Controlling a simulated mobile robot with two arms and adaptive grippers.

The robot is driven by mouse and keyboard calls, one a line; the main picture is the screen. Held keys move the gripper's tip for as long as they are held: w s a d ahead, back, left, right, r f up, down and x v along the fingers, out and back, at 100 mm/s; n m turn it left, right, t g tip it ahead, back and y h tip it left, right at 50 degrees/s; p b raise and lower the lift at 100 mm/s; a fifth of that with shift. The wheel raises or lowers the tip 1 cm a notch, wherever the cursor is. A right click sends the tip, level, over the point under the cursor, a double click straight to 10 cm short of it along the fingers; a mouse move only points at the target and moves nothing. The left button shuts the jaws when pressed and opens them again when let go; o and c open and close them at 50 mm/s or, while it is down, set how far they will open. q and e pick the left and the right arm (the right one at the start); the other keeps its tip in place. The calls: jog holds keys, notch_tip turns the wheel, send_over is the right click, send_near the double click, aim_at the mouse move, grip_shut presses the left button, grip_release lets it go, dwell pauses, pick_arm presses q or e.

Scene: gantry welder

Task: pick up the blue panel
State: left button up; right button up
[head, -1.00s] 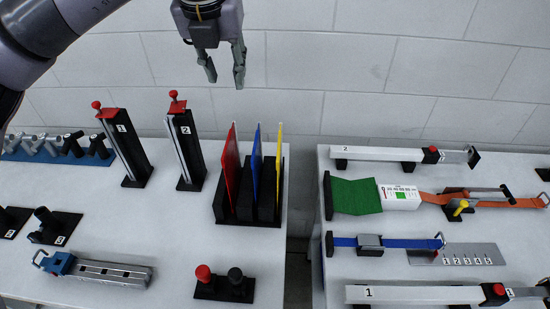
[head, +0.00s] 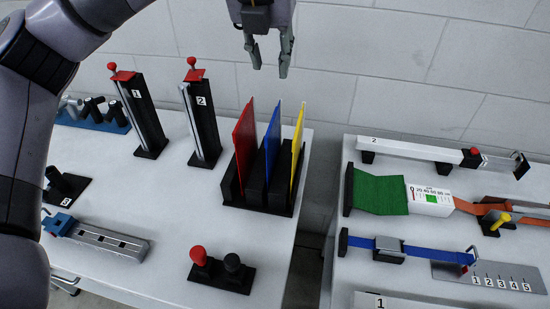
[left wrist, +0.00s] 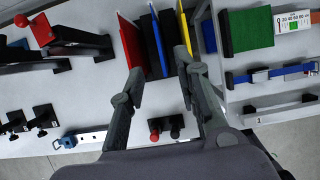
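The blue panel (head: 272,132) stands upright in a black slotted rack (head: 262,203), between a red panel (head: 244,142) and a yellow panel (head: 298,145). My left gripper (head: 269,58) is open and empty, with its fingers pointing down above and apart from the panels. In the left wrist view the blue panel (left wrist: 158,42) appears between the open fingers of the left gripper (left wrist: 160,68), with the red panel (left wrist: 130,42) left of it and the yellow panel (left wrist: 184,32) at the right finger. My right gripper is in neither view.
Two tall black posts with red knobs (head: 138,112) (head: 201,118) stand left of the rack. A red and black button base (head: 222,271) sits in front. A gap (head: 305,270) separates this table from the right one, which holds strap fixtures (head: 405,248). A wall stands behind.

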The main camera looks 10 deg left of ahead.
aim_at(273, 119)
pick_arm(q)
jog(key=x, duration=0.5)
jog(key=s+p+x, duration=0.1)
jog(key=x, duration=1)
jog(key=shift+s+a+f, duration=0.15)
jog(key=shift+a+f, duration=0.1)
jog(key=shift+f, duration=0.1)
jog(key=p+x, duration=0.2)
jog(key=x, duration=0.2)
jog(key=shift+a+f, duration=0.2)
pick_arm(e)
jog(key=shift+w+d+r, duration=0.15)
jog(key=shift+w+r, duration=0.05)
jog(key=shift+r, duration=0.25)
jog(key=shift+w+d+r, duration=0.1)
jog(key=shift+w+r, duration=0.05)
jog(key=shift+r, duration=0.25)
pick_arm(q)
grip_shut()
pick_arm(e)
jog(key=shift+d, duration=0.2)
